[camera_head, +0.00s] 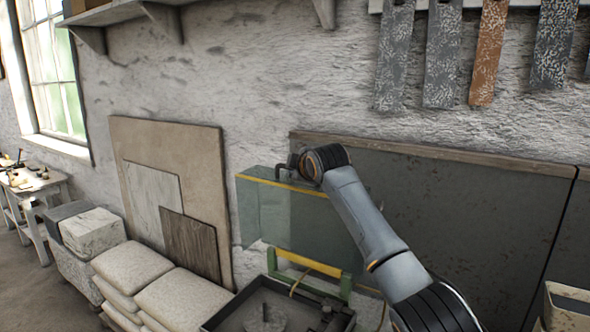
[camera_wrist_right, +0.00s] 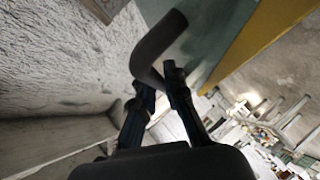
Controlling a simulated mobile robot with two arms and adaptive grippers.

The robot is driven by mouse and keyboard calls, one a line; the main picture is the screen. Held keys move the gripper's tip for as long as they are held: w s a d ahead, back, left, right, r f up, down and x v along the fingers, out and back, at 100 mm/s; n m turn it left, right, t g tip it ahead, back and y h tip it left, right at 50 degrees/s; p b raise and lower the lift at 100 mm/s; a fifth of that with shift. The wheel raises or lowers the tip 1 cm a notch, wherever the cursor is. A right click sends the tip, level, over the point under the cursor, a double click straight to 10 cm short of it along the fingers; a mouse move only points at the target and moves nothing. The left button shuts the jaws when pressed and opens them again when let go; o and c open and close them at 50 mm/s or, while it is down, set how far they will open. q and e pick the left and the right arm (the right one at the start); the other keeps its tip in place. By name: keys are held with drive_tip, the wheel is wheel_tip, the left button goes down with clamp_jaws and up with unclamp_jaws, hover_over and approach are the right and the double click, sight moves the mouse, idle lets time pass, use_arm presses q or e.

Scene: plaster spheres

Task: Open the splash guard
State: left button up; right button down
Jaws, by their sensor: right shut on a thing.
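The splash guard (camera_head: 285,218) is a clear greenish panel with a yellow strip along its top edge, in the middle of the head view. It stands above a green and yellow frame (camera_head: 310,263). My right arm reaches up to its top edge, where my right gripper (camera_head: 294,170) is. In the right wrist view my right gripper (camera_wrist_right: 155,85) is shut on a dark bent handle (camera_wrist_right: 158,48). The guard's panel and its yellow strip (camera_wrist_right: 262,40) show just beyond the handle. My left gripper is not in view.
A dark tray (camera_head: 225,318) with grey material lies below the guard. Stacked sacks (camera_head: 125,270) and leaning boards (camera_head: 170,190) stand to the left. A dark panel (camera_head: 480,215) leans on the wall at right. Patterned strips (camera_head: 442,55) hang above.

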drive_tip(key=c, duration=1.7)
unclamp_jaws()
drive_tip(key=shift+w+d+f, duration=0.1)
drive_tip(key=shift+f, duration=0.15)
drive_tip(key=shift+o, duration=0.2)
drive_tip(key=shift+s+d+r, duration=0.1)
drive_tip(key=shift+s+r, duration=0.25)
drive_tip(key=shift+s, duration=0.15)
drive_tip(key=v, duration=1)
drive_tip(key=shift+s, duration=0.4)
drive_tip(key=shift+d, duration=0.15)
